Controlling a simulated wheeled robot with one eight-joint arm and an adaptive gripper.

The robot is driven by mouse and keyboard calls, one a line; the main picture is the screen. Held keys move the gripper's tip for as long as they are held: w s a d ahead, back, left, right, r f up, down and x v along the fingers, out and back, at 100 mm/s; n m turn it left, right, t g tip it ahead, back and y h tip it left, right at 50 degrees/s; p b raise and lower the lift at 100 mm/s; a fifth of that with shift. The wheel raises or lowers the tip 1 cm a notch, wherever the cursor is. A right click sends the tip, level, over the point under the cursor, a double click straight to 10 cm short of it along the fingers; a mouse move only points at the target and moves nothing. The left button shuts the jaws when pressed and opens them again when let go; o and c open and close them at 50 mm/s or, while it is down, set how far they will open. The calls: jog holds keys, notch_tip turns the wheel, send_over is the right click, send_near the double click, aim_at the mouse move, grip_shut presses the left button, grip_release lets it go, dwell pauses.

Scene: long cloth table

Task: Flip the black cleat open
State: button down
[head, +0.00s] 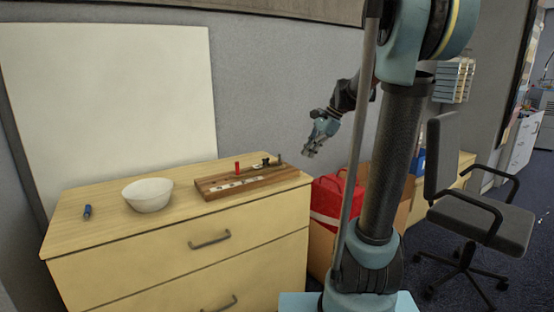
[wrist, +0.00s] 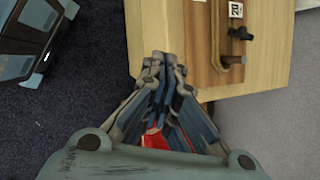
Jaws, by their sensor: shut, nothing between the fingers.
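The black cleat (head: 266,161) sits near the right end of a wooden board (head: 225,192) on top of the dresser. In the wrist view the cleat (wrist: 240,34) is a small dark piece at the upper right, beside a white label. Its exact pose is too small to tell. My gripper (head: 311,153) is in the air to the right of the board, beyond the dresser's right edge. In the wrist view my gripper (wrist: 164,60) is shut and empty, below and left of the cleat and apart from it.
A red peg (head: 237,168) and a thin dark peg (head: 279,157) stand on the board. A white bowl (head: 147,195) and a blue item (head: 87,212) are to the left on the dresser top (head: 110,232). A red bag (head: 328,196) is right of the dresser. An office chair (head: 480,222) stands further right.

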jog(key=w+a+r+m+y, duration=0.1)
jog(key=w+m, duration=0.3)
jog(key=w, duration=0.7)
jog(key=shift+w+a+r+m+y, duration=0.35)
jog(key=shift+a+r+m+y, duration=0.05)
jog(key=shift+a+y, duration=0.2)
send_near(266, 162)
jog(key=d+f, duration=0.1)
jog(key=s+d+f, duration=0.1)
jog(key=d+f, duration=0.1)
jog(key=shift+d, duration=0.15)
jog(key=a, duration=0.1)
jog(key=a+f, duration=0.1)
jog(key=a, duration=0.1)
jog(key=shift+w, duration=0.1)
jog(key=shift+a+f, duration=0.2)
jog(key=shift+a, duration=0.45)
